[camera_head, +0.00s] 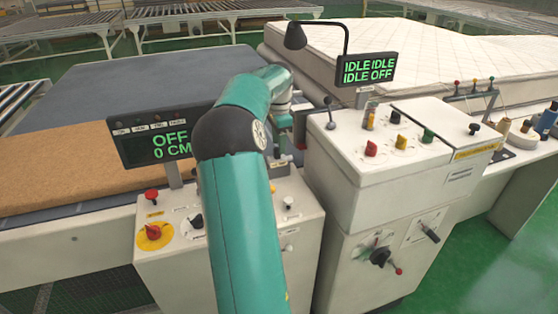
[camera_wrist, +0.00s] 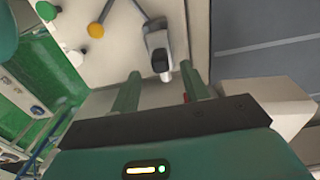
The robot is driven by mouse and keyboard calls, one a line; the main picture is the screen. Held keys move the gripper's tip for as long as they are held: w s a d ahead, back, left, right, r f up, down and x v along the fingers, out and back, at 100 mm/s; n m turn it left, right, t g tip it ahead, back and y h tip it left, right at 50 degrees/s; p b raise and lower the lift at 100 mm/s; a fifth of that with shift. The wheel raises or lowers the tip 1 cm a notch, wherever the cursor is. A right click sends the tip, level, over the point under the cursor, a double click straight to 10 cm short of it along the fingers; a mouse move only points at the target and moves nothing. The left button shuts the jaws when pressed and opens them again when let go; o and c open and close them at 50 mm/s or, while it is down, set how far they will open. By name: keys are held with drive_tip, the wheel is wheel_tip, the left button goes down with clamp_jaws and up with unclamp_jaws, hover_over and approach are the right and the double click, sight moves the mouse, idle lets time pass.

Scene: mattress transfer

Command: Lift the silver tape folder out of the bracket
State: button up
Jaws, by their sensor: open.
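In the wrist view, a silver-grey piece with a dark end, which looks like the tape folder (camera_wrist: 157,38), sits against a pale panel. I cannot clearly make out the bracket around it. My gripper (camera_wrist: 160,71) is open, its two green fingers apart and pointing towards the folder. The folder's dark end shows between the fingertips, and nothing is held. In the head view, my teal arm reaches towards the gap between the two control cabinets. My fingers and the folder cannot be made out there.
The right cabinet (camera_head: 376,155) carries coloured knobs, a lever and a green-lit display (camera_head: 369,69) on top. A black lamp (camera_head: 296,36) arches over it. The left display (camera_head: 152,137) reads OFF, 0 CM. A white mattress (camera_head: 440,55) lies behind, and a brown pad (camera_head: 60,165) lies left.

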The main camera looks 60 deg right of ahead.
wheel_tip(320, 180, down, 3)
drive_tip(key=shift+f, duration=0.2)
clamp_jaws()
drive_tip(key=shift+r, duration=0.15)
wheel_tip(320, 180, up, 10)
drive_tip(key=shift+f, duration=0.1)
idle(0.4)
